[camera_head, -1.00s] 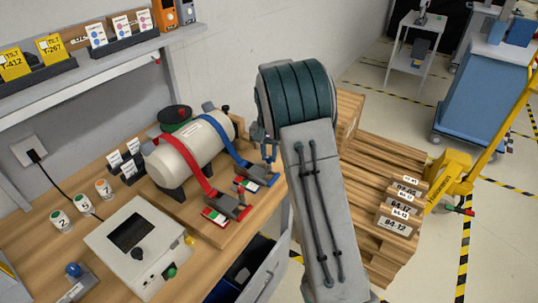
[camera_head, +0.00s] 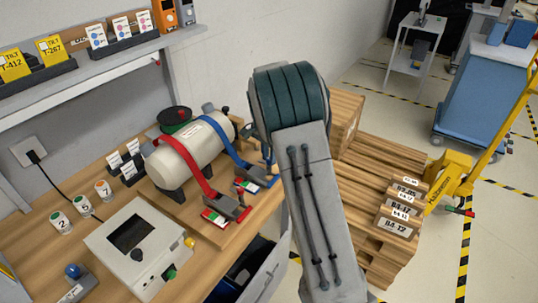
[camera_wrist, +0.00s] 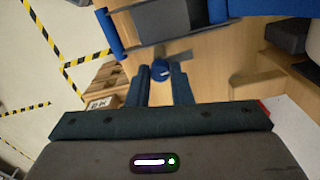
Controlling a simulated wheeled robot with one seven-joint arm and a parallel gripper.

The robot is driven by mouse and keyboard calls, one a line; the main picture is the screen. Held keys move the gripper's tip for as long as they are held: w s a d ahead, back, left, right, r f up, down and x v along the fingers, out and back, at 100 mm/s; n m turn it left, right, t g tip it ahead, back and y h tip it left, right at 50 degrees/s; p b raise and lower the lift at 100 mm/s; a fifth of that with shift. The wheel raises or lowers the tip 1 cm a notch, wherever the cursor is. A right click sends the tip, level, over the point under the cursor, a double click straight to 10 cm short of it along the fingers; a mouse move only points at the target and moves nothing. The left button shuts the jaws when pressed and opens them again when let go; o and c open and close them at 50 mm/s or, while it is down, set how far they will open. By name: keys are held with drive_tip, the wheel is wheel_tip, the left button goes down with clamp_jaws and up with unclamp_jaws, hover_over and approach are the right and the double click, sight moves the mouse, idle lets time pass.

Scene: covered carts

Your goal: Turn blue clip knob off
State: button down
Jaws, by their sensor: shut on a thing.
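A cream tank (camera_head: 190,152) lies on a wooden board, held by a red strap (camera_head: 190,165) and a blue strap (camera_head: 218,138). The blue strap runs down to a grey clip (camera_head: 252,171) with a red and green label (camera_head: 247,186). In the wrist view, the small blue clip knob (camera_wrist: 160,71) with a pale mark sits between my fingertips. My gripper (camera_wrist: 162,80) is shut on this knob. The blue strap (camera_wrist: 217,10) shows above it. In the head view, my arm hides most of the gripper and the knob.
A white control box (camera_head: 140,245) stands at the front of the bench. The red strap's clip (camera_head: 228,207) is close to the blue one. An open drawer (camera_head: 258,270) juts out below. Wooden pallets (camera_head: 375,190) stand on the right, beyond my arm.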

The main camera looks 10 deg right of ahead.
drive_tip(key=shift+r, duration=0.1)
drive_tip(key=c, duration=1.3)
unclamp_jaws()
wheel_tip(320, 180, up, 14)
drive_tip(key=b, duration=0.1)
drive_tip(key=s+r+n+t, duration=0.25)
drive_tip(key=s+n, duration=0.25)
drive_tip(key=s, duration=1.2)
drive_tip(key=s+f+n, duration=0.2)
drive_tip(key=s+n, duration=0.1)
drive_tip(key=s, duration=0.5)
drive_tip(key=s+f+n, duration=0.3)
drive_tip(key=s, duration=0.5)
drive_tip(key=shift+t, duration=0.35)
